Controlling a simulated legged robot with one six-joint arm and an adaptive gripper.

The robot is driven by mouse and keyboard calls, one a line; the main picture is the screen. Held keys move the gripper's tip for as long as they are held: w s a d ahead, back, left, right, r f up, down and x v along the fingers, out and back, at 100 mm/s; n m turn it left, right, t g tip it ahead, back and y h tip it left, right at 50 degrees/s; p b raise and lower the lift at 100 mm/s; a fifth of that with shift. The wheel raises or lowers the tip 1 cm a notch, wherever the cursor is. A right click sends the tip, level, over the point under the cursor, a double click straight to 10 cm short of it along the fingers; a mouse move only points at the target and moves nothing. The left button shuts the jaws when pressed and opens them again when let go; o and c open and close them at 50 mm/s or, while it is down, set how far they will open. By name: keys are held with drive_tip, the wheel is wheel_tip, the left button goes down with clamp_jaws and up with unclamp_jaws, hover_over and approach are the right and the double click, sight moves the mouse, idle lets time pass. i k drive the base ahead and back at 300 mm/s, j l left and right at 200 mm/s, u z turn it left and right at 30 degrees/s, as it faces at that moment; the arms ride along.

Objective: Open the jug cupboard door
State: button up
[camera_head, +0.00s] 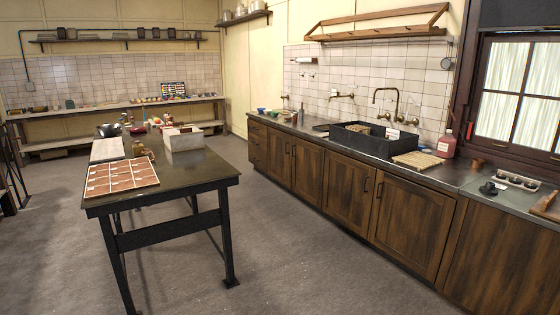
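A row of dark brown wooden cupboards runs along the right wall under a dark counter (320,133). Its doors look shut: a far door (278,158), one beside it (308,175), a wider door (348,190) and a large near door (411,224). Dark handles show where the two nearer doors meet, one of them a vertical handle (379,190). No mark shows which is the jug cupboard, and no jug can be made out. The insides are hidden. My gripper is not in view.
A dark table (190,174) with a tray of reddish squares (121,176) and a pale box (183,138) stands at left. Grey floor (290,245) lies clear between table and cupboards. A black sink (368,142) and red bottle (446,146) are on the counter.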

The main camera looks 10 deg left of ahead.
sight(279, 142)
drive_tip(key=i+u, duration=0.15)
drive_tip(key=u, duration=0.4)
drive_tip(key=i, duration=6.15)
drive_tip(key=i+u, duration=0.1)
drive_tip(key=i, duration=2)
